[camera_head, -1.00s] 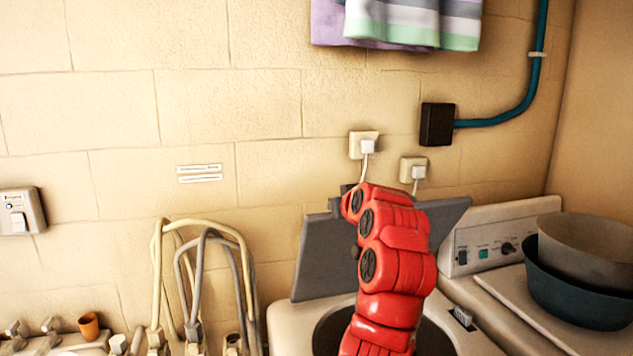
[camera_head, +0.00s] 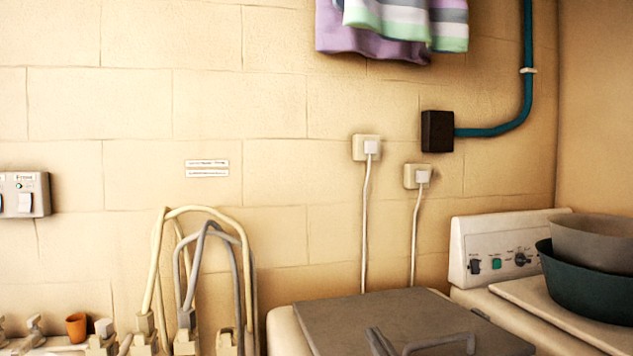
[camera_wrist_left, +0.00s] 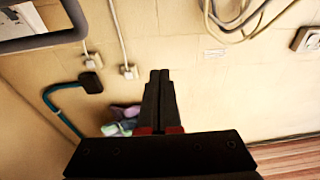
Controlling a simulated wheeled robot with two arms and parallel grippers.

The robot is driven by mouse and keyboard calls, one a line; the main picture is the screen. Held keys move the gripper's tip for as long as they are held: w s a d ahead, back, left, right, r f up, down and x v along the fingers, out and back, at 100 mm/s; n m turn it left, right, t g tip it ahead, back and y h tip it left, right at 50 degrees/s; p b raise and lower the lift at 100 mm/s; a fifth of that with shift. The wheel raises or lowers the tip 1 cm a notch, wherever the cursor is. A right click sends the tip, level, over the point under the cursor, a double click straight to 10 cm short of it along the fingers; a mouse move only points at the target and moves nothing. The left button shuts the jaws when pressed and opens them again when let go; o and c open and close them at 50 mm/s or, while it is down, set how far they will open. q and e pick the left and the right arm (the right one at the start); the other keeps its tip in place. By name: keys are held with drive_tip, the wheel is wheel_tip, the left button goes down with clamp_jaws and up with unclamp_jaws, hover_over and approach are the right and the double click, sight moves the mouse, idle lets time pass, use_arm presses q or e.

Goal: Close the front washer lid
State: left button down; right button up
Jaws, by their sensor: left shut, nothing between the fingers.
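The grey washer lid (camera_head: 390,312) lies flat over the top of the pale washer (camera_head: 285,330) in the head view. The opening under it is hidden. My left gripper (camera_head: 380,342) shows only as narrow dark fingertips at the bottom edge, over the lid's near part; whether it touches the lid I cannot tell. In the left wrist view the black fingers of my left gripper (camera_wrist_left: 161,75) are together and empty, against the wall. My right gripper is not in view.
A second machine with a control panel (camera_head: 505,248) stands to the right, bearing a dark green basin (camera_head: 590,290). Bent hoses (camera_head: 200,260) and an orange cup (camera_head: 76,327) are at the left. Two plugs with cords (camera_head: 367,148) hang on the wall behind.

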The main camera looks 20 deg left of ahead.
use_arm(q)
drive_tip(key=shift+s+d+f+b, duration=0.15)
drive_tip(key=shift+f+b, duration=0.1)
drive_tip(key=shift+f, duration=0.35)
drive_tip(key=shift+s+f+b, duration=0.1)
drive_tip(key=shift+f+b, duration=0.15)
drive_tip(key=shift+f, duration=0.3)
